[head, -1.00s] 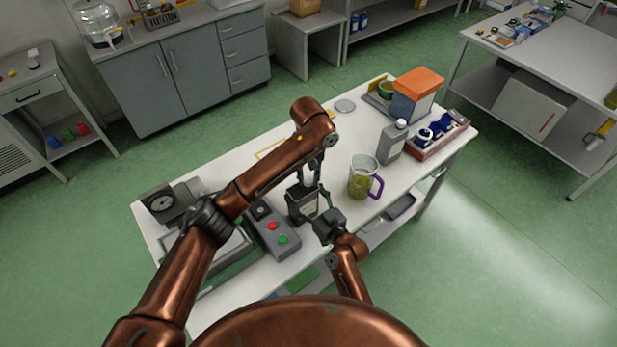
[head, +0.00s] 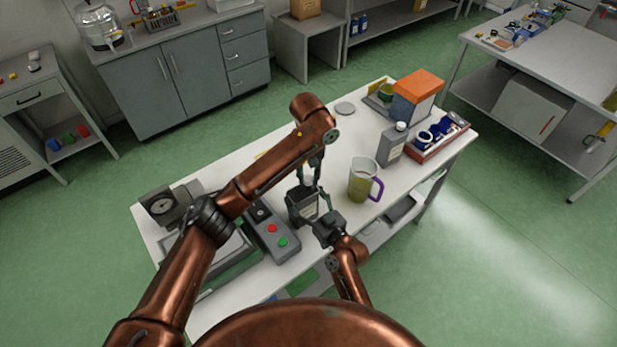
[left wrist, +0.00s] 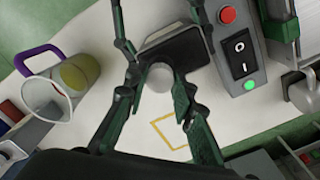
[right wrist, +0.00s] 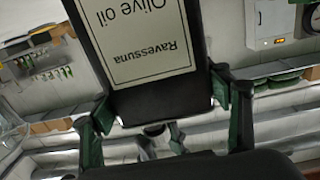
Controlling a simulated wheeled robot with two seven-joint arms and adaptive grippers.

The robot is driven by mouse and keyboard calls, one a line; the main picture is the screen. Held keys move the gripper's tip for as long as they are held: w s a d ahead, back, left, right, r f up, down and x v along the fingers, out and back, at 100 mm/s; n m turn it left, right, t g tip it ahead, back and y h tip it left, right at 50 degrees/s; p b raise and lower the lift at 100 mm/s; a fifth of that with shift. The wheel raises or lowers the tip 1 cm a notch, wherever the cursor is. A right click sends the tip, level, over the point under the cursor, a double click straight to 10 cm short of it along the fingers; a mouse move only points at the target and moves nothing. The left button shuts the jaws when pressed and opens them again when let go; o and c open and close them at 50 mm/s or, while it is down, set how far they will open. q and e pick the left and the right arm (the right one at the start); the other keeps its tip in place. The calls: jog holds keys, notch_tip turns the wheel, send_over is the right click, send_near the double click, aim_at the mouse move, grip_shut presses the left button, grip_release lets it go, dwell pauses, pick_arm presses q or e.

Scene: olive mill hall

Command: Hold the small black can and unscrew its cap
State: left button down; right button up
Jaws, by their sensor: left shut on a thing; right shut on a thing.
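The small black can (head: 300,207) is upright near the table's middle, with a pale label. In the right wrist view the can (right wrist: 155,95) fills the space between the fingers, its label reading "Ravessuna Olive oil" upside down. My right gripper (head: 312,208) is shut on the can's body from the near side. My left gripper (head: 311,178) comes from above and is shut on the pale round cap (left wrist: 160,76), which sits at the can's top in the left wrist view. I cannot tell whether the can's base touches the table.
A control box (head: 272,233) with red and green buttons stands close left of the can. A jug (head: 361,184) with a purple handle stands close right. A grey bottle (head: 392,146) and a red tray (head: 437,148) are farther right. A dial device (head: 165,205) is at the left end.

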aim_at(308, 178)
pick_arm(q)
jog(key=shift+r, duration=0.15)
jog(key=shift+r, duration=1.9)
pick_arm(e)
jog(key=o, duration=2.5)
jog(key=shift+c, duration=0.2)
